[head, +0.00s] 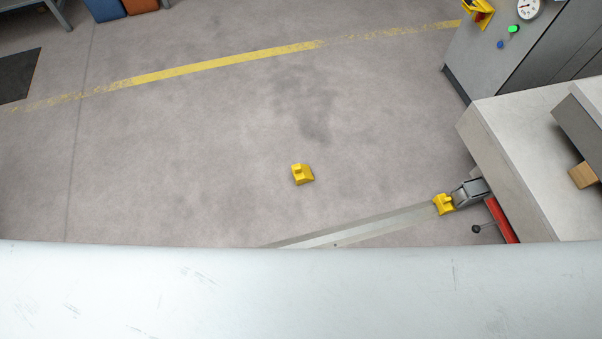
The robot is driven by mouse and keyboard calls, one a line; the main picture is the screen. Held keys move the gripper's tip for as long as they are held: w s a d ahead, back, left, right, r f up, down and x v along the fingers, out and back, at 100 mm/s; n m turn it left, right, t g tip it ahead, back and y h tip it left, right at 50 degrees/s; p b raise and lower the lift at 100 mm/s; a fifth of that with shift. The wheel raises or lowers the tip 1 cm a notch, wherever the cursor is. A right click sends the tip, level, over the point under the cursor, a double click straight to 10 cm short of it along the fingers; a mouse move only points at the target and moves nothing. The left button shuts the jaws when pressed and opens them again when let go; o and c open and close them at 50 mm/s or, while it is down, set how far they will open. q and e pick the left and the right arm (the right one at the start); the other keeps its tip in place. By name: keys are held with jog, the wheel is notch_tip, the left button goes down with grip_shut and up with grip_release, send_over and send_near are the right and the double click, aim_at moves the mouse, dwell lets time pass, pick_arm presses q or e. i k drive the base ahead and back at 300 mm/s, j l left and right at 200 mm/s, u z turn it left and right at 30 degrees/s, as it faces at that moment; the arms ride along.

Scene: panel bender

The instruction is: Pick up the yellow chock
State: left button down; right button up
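A small yellow chock (302,174) lies alone on the grey floor, near the middle of the head view. It has a raised block at one end and a sloped side. A second yellow piece of similar shape (444,204) sits at the right end of a metal rail (365,226), against a grey fitting (469,192). Neither of my grippers shows in the head view.
A large pale, scratched surface (300,290) fills the bottom and hides what lies below it. A light machine body (515,150) with a red bar (502,220) stands at right, a grey cabinet (500,55) behind. The floor around the lone chock is clear.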

aim_at(302, 174)
jog(key=i+j+z, duration=0.15)
jog(key=z, duration=1.3)
jog(key=j+z, duration=0.25)
jog(key=j, duration=0.2)
jog(key=j+z, duration=0.3)
jog(key=j, duration=0.2)
jog(key=j+z, duration=0.25)
jog(key=j, duration=0.2)
jog(key=j+z, duration=0.3)
jog(key=j, duration=0.2)
jog(key=k+j+z, duration=0.25)
jog(key=j, duration=0.15)
jog(key=j+z, duration=0.25)
jog(key=j, duration=0.2)
